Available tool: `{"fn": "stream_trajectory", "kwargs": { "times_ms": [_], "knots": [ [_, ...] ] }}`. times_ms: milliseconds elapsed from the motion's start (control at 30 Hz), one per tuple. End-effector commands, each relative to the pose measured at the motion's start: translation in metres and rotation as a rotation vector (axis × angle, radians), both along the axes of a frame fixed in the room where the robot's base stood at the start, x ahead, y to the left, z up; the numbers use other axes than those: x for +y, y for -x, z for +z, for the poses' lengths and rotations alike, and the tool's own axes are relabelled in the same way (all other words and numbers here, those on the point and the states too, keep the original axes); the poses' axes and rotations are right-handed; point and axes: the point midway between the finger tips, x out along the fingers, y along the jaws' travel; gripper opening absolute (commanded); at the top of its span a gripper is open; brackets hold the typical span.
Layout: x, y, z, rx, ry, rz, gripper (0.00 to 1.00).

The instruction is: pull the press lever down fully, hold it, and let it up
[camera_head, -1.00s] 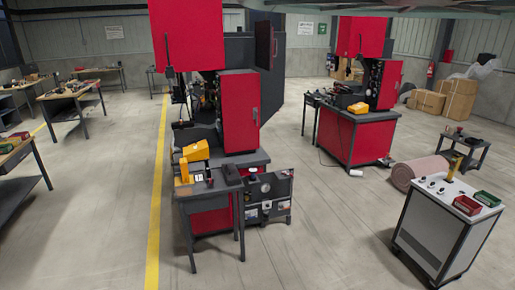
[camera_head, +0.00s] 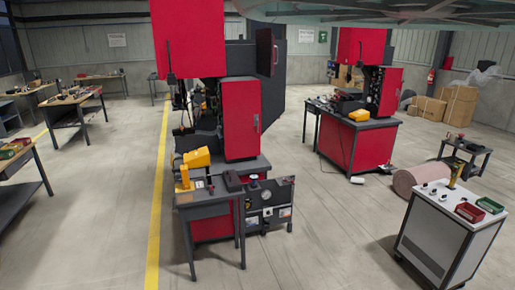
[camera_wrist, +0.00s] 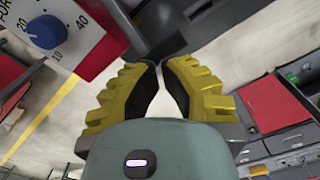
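No press lever stands out clearly in either view. The tall red machine (camera_head: 187,35) in the middle of the head view has a thin dark rod at its left side, too small to identify. In the wrist view, my gripper (camera_wrist: 161,65) has ridged yellow fingers with dark inner pads. A narrow gap shows between the fingertips, and nothing is seen held there. A white panel (camera_wrist: 88,38) with a red edge and a blue numbered knob (camera_wrist: 46,32) is at upper left of the wrist view. My gripper is not seen in the head view.
A small dark table (camera_head: 215,197) stands before the machine, beside a dark unit with a gauge (camera_head: 268,212). A white cart (camera_head: 440,240) with red and green bins is at the right. Another red machine (camera_head: 362,40) stands behind. Open floor lies between, with a yellow line at left.

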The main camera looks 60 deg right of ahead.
Motion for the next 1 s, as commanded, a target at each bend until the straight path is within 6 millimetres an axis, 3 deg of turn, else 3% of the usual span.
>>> {"fn": "stream_trajectory", "kwargs": {
  "times_ms": [1000],
  "knots": [
    [-0.001,-0.002,-0.052,0.003,0.003,-0.007,0.00]
  ]
}}
